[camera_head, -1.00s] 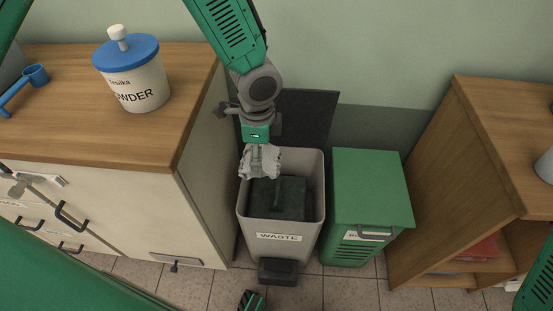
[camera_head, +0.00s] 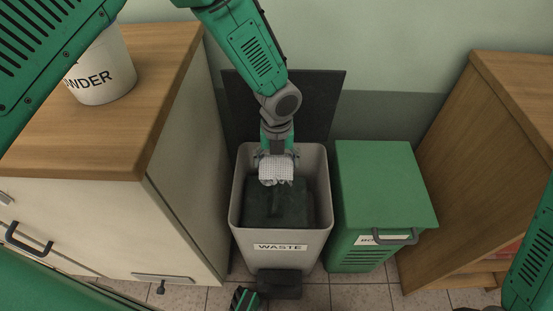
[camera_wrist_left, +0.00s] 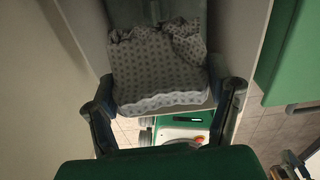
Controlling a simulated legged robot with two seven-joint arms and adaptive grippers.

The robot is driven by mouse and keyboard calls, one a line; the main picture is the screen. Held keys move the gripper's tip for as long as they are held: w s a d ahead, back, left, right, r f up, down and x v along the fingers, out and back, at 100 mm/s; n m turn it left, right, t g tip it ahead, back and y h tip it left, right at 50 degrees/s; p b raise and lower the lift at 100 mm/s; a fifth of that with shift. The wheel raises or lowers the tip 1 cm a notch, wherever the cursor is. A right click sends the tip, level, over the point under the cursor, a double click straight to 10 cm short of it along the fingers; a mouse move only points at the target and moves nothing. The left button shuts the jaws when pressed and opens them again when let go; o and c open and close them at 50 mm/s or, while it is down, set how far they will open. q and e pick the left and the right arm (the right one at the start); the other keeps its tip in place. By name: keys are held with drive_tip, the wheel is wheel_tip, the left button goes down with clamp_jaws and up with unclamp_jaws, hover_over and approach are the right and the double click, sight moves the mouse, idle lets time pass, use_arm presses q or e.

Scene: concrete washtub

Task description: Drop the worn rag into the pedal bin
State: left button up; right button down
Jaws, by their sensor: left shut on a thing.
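The worn rag (camera_head: 276,170) is pale with a small dark pattern and hangs crumpled. It also shows in the left wrist view (camera_wrist_left: 158,72). My left gripper (camera_head: 275,160) is shut on the rag and points down over the rear part of the pedal bin's mouth. In the left wrist view its fingers (camera_wrist_left: 165,108) flank the rag. The pedal bin (camera_head: 279,237) is grey, labelled WASTE, with its dark lid (camera_head: 326,105) raised behind it. Dark contents (camera_head: 272,208) show inside. I cannot tell whether the rag touches them.
A green lidded bin (camera_head: 385,185) stands close to the right. A cabinet with a wooden top (camera_head: 135,150) stands left, bearing a powder tub (camera_head: 102,80). A wooden shelf unit (camera_head: 460,165) is at right. The black pedal (camera_head: 279,284) sits at the bin's foot.

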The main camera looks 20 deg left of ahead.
sight(276, 173)
use_arm(q)
drive_tip(key=f+b, duration=0.2)
drive_tip(key=a+f+b, duration=0.1)
drive_tip(key=f, duration=0.1)
drive_tip(key=shift+f+b, duration=0.3)
drive_tip(key=shift+b, duration=0.05)
drive_tip(key=shift+d+f+b, duration=0.3)
drive_tip(key=shift+f+b, duration=0.05)
drive_tip(key=shift+b, duration=0.05)
drive_tip(key=o, duration=1.1)
drive_tip(key=shift+a, duration=0.15)
